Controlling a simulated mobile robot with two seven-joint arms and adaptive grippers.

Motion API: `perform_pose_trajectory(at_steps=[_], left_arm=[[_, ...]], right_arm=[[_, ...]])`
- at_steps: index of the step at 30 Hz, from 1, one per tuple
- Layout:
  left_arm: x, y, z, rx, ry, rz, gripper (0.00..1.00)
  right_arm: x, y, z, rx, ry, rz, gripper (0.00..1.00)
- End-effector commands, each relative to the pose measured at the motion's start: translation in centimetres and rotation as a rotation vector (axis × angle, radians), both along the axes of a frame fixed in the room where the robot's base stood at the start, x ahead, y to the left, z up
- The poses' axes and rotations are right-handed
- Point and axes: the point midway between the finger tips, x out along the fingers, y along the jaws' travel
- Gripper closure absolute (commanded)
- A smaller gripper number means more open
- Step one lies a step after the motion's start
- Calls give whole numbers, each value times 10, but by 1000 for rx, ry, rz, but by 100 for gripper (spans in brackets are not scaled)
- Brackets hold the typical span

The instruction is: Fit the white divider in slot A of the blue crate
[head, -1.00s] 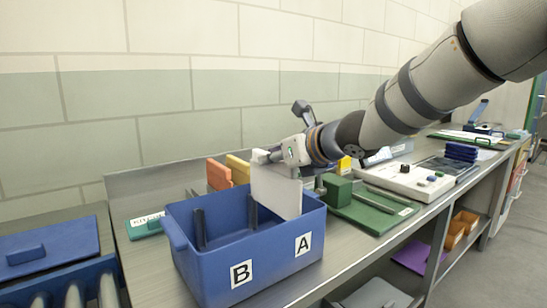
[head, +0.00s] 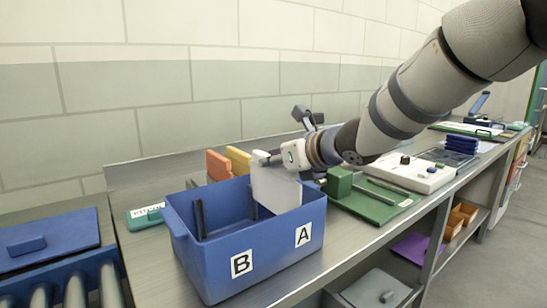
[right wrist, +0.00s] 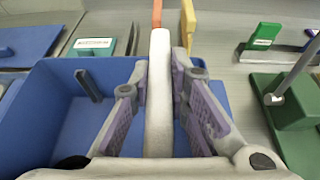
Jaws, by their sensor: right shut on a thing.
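The blue crate (head: 245,243) stands on the bench with label B (head: 242,264) on the left of its front and label A (head: 303,235) on the right. My right gripper (head: 274,158) is shut on the upper edge of the white divider (head: 275,187). In the right wrist view the divider (right wrist: 158,95) stands between both finger pads. Whether its lower edge is in the slot cannot be seen. My left gripper is not in view.
Dark upright rails (head: 200,220) line the crate's inside. Orange (head: 218,166) and yellow (head: 238,161) panels stand behind it. A green fixture (head: 375,202) is close at the right, with a white device (head: 412,173) beyond. A blue lid (head: 48,238) lies on the left.

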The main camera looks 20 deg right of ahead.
Motion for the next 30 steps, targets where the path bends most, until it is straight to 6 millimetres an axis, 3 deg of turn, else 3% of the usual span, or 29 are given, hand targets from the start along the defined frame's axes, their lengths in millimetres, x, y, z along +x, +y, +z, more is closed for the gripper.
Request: perform_pose_trajectory(at_steps=[30], left_arm=[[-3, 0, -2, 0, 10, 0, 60]], right_arm=[[0, 0, -26, -1, 1, -1, 100]])
